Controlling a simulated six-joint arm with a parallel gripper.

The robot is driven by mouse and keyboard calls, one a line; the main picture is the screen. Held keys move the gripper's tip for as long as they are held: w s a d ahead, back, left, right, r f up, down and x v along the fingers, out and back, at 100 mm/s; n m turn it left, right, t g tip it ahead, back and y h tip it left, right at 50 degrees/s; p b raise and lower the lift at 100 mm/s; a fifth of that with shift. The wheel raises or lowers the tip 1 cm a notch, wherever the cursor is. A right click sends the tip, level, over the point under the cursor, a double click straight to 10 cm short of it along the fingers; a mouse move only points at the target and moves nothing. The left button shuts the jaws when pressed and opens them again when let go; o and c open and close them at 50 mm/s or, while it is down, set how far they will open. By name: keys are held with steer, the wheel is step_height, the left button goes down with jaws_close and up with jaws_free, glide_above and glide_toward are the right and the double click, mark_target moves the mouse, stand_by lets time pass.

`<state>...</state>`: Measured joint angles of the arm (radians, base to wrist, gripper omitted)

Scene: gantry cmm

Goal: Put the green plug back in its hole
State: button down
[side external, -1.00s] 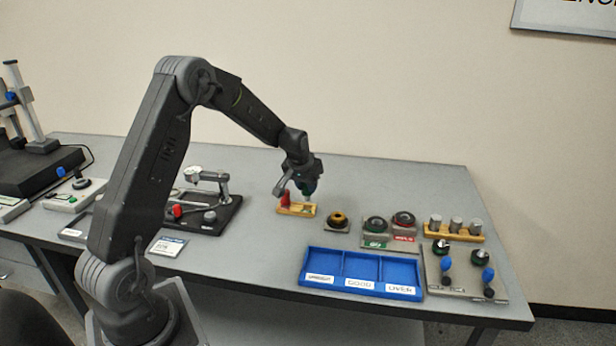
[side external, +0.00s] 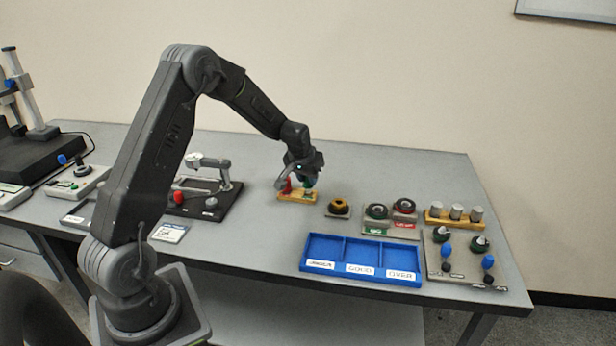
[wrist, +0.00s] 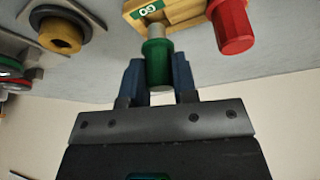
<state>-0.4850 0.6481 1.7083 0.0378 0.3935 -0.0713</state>
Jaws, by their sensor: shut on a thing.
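The green plug (wrist: 158,66) is between the fingers of my gripper (wrist: 158,80) in the wrist view. Its grey pin (wrist: 155,33) points at the wooden block (wrist: 187,14), beside a small green label. Whether the pin tip is inside a hole is hidden. The red plug (wrist: 233,30) stands in the same block. In the side view my gripper (side external: 306,181) is just above the right part of the wooden block (side external: 297,198), with the red plug (side external: 286,187) on its left. The green plug shows only partly there.
A gold ring piece (side external: 339,207) on a grey plate stands right of the block. Green and red ring gauges (side external: 404,206), a blue three-part tray (side external: 333,237) and a black dial stand (side external: 232,190) are around it. Bare table lies behind the block.

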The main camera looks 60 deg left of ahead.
steer(key=shift+f, duration=1)
stand_by(0.8)
steer(key=shift+c, duration=2.2)
jaws_free()
steer(key=shift+r, duration=0.15)
steer(key=shift+r, duration=3.35)
steer(key=shift+d+r, duration=0.1)
